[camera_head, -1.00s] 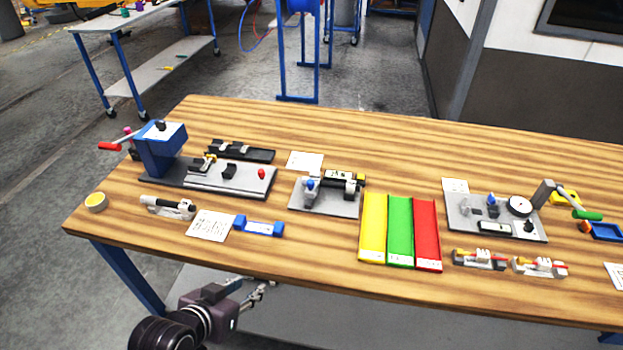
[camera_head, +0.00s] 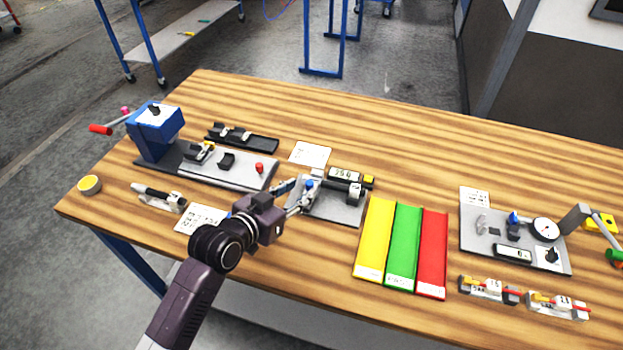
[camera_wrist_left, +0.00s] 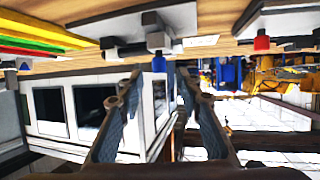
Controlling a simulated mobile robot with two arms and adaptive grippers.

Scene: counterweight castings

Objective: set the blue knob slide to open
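The blue knob (camera_head: 309,184) stands on a small grey fixture plate (camera_head: 325,211) in the middle-left of the table. My left gripper (camera_head: 302,191) reaches over the table's front edge to this plate, with its fingers pointing at the knob. The fingers are open and apart. In the left wrist view the blue knob (camera_wrist_left: 159,64) shows in the gap between the two fingertips (camera_wrist_left: 160,78); I cannot tell whether either finger touches it. The slide under the knob is partly hidden, and its position is unclear. My right gripper is not in view.
A blue press (camera_head: 156,128) with a long base stands left. Yellow, green (camera_head: 404,245) and red trays lie right. Another fixture with a dial (camera_head: 544,229) and blue part stands farther right. The table's back is clear.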

